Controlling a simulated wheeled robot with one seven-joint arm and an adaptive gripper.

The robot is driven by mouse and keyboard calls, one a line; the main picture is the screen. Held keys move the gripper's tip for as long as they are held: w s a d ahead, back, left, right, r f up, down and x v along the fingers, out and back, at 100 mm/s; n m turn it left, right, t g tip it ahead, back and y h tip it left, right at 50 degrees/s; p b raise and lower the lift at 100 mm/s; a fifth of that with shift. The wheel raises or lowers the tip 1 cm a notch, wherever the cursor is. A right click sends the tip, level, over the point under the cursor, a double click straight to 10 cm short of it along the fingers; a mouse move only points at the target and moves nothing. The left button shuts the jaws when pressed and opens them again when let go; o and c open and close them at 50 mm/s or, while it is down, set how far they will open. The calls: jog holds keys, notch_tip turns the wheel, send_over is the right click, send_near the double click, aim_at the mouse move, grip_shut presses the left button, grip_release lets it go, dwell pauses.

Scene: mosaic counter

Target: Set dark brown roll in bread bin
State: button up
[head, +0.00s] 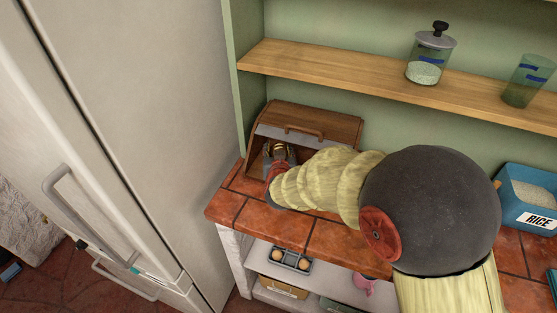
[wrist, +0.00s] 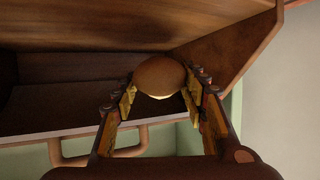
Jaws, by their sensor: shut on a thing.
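The dark brown roll (wrist: 160,76) is held between the two fingertips of my gripper (wrist: 160,95) in the wrist view. My gripper is shut on it. The wooden bread bin (head: 330,122) stands on the tiled counter against the green wall, with its lid up. In the head view my gripper (head: 279,152) reaches into the bin's open front. The bin's wooden interior (wrist: 100,45) surrounds the roll in the wrist view. Whether the roll touches the bin's floor cannot be told. My arm hides the bin's right part in the head view.
A tall fridge (head: 150,120) stands close on the left. A wooden shelf (head: 330,73) above the bin bears a lidded jar (head: 430,58) and a glass (head: 528,80). A blue rice box (head: 525,205) stands at the right. An egg tray (head: 290,260) sits on the shelf below.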

jog(key=shift+f+b, duration=0.9)
jog(key=shift+f, duration=0.8)
jog(key=shift+f, duration=0.2)
jog(key=o, duration=1.1)
jog(key=shift+o, duration=0.2)
jog(key=shift+r, duration=0.25)
jog(key=p+v, duration=0.4)
jog(key=v, duration=0.6)
jog(key=shift+s+r, duration=0.2)
jog(key=shift+s+d+r, duration=0.1)
jog(key=shift+s+r, duration=0.05)
jog(key=shift+s, duration=0.6)
jog(key=shift+r, duration=0.1)
